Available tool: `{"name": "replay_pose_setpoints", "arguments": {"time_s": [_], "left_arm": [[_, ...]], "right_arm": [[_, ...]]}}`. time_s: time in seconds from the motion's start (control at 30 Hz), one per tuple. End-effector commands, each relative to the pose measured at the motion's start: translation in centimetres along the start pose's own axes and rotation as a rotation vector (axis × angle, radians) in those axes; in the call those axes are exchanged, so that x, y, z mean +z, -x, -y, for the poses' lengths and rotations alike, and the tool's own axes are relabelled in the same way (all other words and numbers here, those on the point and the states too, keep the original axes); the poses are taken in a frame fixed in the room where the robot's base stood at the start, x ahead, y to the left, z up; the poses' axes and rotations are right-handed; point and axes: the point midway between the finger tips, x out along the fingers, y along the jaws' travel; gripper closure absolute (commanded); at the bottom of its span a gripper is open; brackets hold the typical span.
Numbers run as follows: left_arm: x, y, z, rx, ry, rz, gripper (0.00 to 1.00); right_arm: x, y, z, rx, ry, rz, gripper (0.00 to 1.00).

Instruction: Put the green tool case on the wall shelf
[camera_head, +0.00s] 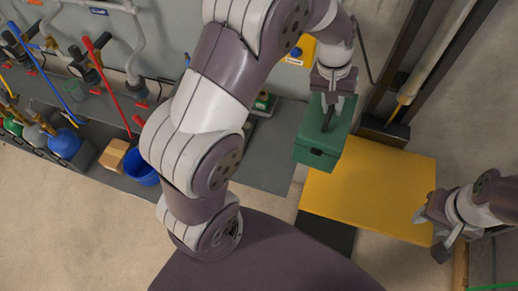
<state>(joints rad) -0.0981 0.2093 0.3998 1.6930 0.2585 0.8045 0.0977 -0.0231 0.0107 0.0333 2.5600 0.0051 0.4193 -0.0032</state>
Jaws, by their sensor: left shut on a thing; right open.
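The green tool case (322,148) hangs from my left gripper (328,118), upper right of centre. My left gripper points down and is shut on the case's top, at its handle. The case overlaps the far left corner of a yellow tabletop in the picture; I cannot tell whether it touches it. A grey shelf-like surface (268,160) runs along the wall to the left of the case, partly hidden by my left arm. My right gripper (432,234) is open and empty at the right edge of the yellow top.
The yellow tabletop (375,190) is otherwise bare. A small green and white item (263,103) sits on the grey surface. A blue bucket (141,167), a cardboard box (116,154) and red and blue bars stand at left. A dark upright frame (402,60) rises behind the yellow top.

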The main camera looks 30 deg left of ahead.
Motion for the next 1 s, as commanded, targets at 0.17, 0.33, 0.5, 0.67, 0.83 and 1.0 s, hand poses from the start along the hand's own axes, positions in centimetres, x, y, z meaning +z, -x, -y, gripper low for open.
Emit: {"name": "replay_pose_setpoints", "arguments": {"time_s": [0.17, 0.33, 0.5, 0.67, 0.83, 1.0], "left_arm": [[0.2, 0.5, 0.0, 0.002, 0.041, -0.013, 1.0], [0.6, 0.1, 1.2, 0.001, 0.065, -0.016, 1.0], [1.3, -0.9, 3.9, 0.0, 0.067, -0.014, 1.0], [2.2, -2.2, 7.3, 0.0, 0.067, -0.014, 1.0], [3.1, -3.6, 10.7, 0.0, 0.066, -0.015, 1.0], [3.5, -4.3, 12.3, 0.0, 0.062, -0.016, 1.0]], "right_arm": [[0.0, 0.1, 0.0, 0.0, 0.0, 0.0, 0.57], [0.0, 0.3, 0.0, 0.0, 0.0, 0.0, 0.57], [-0.1, 0.7, 0.0, 0.0, 0.0, 0.0, 0.57], [-0.1, 1.2, 0.0, 0.0, 0.0, 0.0, 0.57], [-0.2, 1.5, 0.0, 0.0, 0.0, 0.0, 0.57], [-0.2, 1.6, 0.0, 0.0, 0.0, 0.0, 0.57]]}}
